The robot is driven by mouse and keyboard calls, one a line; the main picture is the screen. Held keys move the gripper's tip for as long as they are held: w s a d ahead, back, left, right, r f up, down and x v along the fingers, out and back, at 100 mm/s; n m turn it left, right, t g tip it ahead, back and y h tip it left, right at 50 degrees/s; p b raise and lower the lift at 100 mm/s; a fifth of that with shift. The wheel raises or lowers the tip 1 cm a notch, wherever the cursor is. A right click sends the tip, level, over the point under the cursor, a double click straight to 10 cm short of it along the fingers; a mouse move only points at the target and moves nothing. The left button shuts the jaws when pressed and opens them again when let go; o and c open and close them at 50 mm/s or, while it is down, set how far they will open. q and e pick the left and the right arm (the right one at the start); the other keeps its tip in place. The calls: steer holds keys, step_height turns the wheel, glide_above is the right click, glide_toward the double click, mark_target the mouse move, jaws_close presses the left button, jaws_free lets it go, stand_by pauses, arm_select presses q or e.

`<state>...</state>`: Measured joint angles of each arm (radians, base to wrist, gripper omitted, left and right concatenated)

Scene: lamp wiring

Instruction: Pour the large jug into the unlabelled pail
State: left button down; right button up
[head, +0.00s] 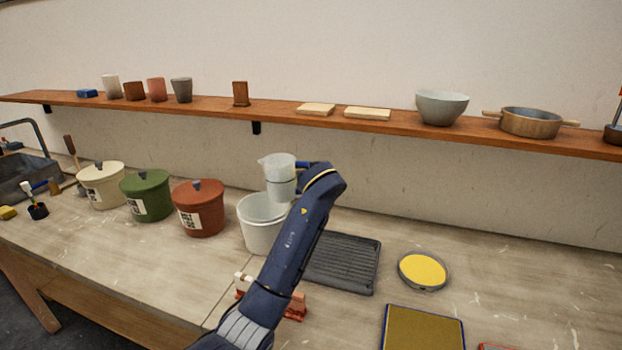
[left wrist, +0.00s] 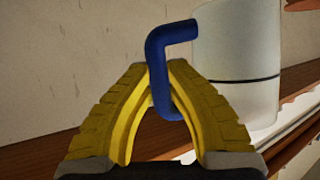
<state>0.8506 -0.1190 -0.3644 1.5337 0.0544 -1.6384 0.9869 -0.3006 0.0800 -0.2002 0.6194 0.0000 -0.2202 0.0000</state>
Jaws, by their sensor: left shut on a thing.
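The large jug (head: 280,172) is whitish and translucent, with a thin dark band and a blue handle. It is held above the open white pail (head: 260,239), near its back right rim, and looks about upright with its spout to the left. The jug also shows in the left wrist view (left wrist: 236,60). My left gripper (left wrist: 157,75) is shut on the blue handle (left wrist: 156,55); in the head view its fingers are largely hidden by my arm. The pail has no lid and no label on the side I see. Its inside is mostly hidden. My right gripper is out of view.
Lidded cream (head: 102,188), green (head: 146,198) and red (head: 199,212) pails with labels stand left of the white pail. A dark ribbed tray (head: 345,262) and a yellow round dish (head: 423,270) lie to the right. A wooden shelf (head: 280,112) runs along the wall behind.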

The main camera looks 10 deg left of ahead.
arm_select(q)
steer(key=shift+d+r+n+h, duration=0.25)
steer(key=shift+r+n+h, duration=0.3)
steer(key=shift+r, duration=0.5)
steer(key=shift+d+r+n+h, duration=0.2)
steer(key=shift+r+n+h, duration=0.35)
steer(key=shift+r, duration=0.5)
steer(key=shift+r+n, duration=0.4)
steer(key=shift+r, duration=0.05)
steer(key=shift+a+r+n+h, duration=0.45)
steer(key=shift+r+n+h, duration=0.35)
steer(key=shift+r, duration=0.05)
steer(key=shift+a+r+n+h, duration=0.5)
steer(key=shift+a+n+h, duration=0.1)
steer(key=shift+n, duration=0.1)
steer(key=shift+a+r+n+h, duration=0.2)
steer(key=shift+a+n+h, duration=0.65)
steer(key=shift+a, duration=0.25)
steer(key=shift+a+f+n+t+h, duration=0.15)
steer(key=shift+a+n+t+h, duration=0.25)
steer(key=shift+a+n, duration=0.4)
steer(key=a+n+t+h, duration=0.2)
steer(key=a+n, duration=0.3)
steer(key=a, duration=0.5)
steer(key=shift+s+a+r+n+h, duration=0.15)
steer(key=shift+a+r+n+h, duration=0.1)
steer(key=shift+n+h, duration=0.1)
